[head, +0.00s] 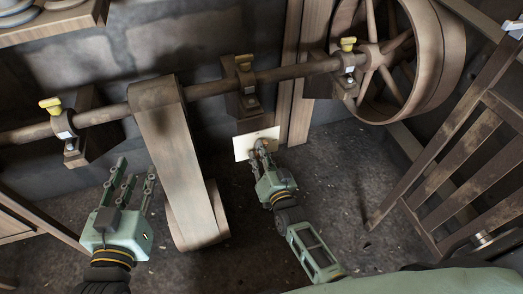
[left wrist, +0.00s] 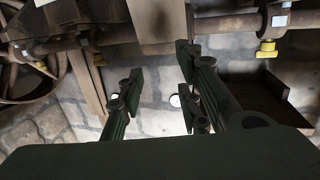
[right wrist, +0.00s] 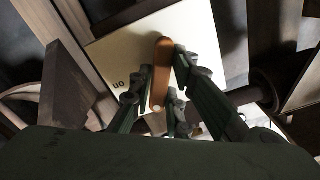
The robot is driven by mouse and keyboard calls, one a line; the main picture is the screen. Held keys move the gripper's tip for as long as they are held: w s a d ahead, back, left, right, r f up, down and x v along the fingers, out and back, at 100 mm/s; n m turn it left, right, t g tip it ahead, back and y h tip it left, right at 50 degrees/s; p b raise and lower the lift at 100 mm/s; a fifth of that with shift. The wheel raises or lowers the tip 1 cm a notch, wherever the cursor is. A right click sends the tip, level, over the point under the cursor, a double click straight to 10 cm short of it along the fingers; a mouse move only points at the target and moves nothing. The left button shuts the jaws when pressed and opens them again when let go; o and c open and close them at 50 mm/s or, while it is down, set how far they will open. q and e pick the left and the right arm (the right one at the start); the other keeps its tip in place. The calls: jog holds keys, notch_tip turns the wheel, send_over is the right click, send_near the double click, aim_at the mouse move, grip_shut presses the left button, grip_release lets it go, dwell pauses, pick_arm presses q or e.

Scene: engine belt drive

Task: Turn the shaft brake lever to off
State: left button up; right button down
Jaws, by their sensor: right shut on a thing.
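The shaft brake lever (right wrist: 162,72) is a copper-brown handle on a cream plate (right wrist: 125,60) marked "on" at its left in the right wrist view. The plate also shows in the head view (head: 243,146), low on the wall behind the line shaft. My right gripper (right wrist: 158,100) is shut on the lever, with its fingers on both sides of it. In the head view my right gripper (head: 264,150) covers most of the lever. My left gripper (head: 128,185) is open and empty, left of the wide belt. It also shows open in the left wrist view (left wrist: 160,75).
A line shaft (head: 210,88) with yellow-capped bearings runs along the wall. A wide belt (head: 170,130) hangs between my grippers. A large spoked wheel (head: 440,60) is at the upper right. A wooden slatted frame (head: 460,150) stands right. The floor around my right arm is clear.

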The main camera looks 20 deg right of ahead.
pick_arm(q)
jog(key=s+a+f+g+y+p, duration=0.1)
jog(key=s+a+f+g, duration=0.1)
jog(key=s+f+g, duration=0.3)
jog(key=shift+a+f+g+y+p, duration=0.3)
jog(key=shift+f+g+y+p, duration=0.1)
jog(key=shift+f, duration=1.8)
pick_arm(e)
jog(key=shift+a+n, duration=0.1)
jog(key=shift+n, duration=2.9)
jog(key=c, duration=1.7)
grip_release()
jog(key=s, duration=1.2)
jog(key=shift+d, duration=0.25)
